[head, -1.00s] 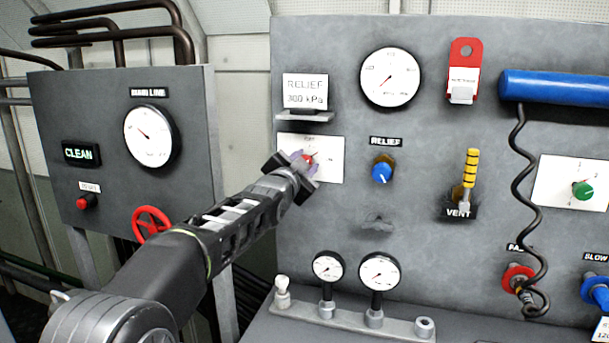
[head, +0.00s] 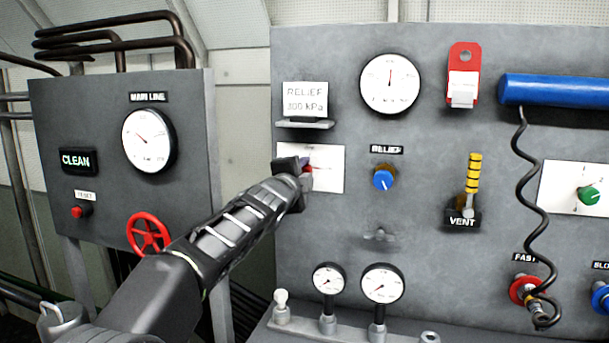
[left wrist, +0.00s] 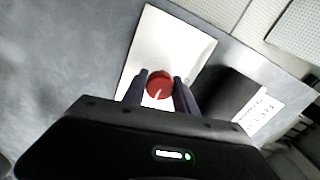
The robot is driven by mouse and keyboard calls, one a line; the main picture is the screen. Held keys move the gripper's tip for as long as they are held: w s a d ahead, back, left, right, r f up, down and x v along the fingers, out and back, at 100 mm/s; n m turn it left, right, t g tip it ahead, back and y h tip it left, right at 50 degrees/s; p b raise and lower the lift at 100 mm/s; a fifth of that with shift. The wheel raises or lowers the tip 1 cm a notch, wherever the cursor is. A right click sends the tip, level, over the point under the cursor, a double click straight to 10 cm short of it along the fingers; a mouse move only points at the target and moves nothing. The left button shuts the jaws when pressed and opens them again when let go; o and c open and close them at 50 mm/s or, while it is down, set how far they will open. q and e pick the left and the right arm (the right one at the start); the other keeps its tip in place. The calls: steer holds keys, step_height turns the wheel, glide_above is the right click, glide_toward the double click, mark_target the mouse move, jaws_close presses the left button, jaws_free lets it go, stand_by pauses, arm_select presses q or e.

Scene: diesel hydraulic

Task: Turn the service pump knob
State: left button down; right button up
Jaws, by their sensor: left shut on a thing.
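The red knob (head: 307,170) sits on a white plate (head: 329,168) at the left of the large grey panel, and the gripper partly hides it. My left gripper (head: 302,171) reaches it from the left and is shut on it. In the left wrist view the knob (left wrist: 160,85) has a pale pointer line, and the two dark fingers (left wrist: 159,92) stand on either side of it. The plate's lettering is too covered and small to read. My right gripper is in neither view.
A large round gauge (head: 390,84) is above right, its needle about upright. A RELIEF sign on a small shelf (head: 306,124) juts out just above the plate. A blue relief knob (head: 383,178) is to the right. A red handwheel (head: 148,233) is near my left arm.

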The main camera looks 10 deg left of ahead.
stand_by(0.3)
arm_select(q)
steer(key=c, duration=1)
jaws_free()
steer(key=shift+o, duration=0.2)
steer(key=shift+s+f+b, duration=0.1)
steer(key=shift+s+b, duration=0.4)
steer(key=shift+b, duration=0.05)
steer(key=s+b, duration=0.5)
steer(key=s, duration=0.1)
steer(key=shift+s+a, duration=0.25)
steer(key=shift+s, duration=0.15)
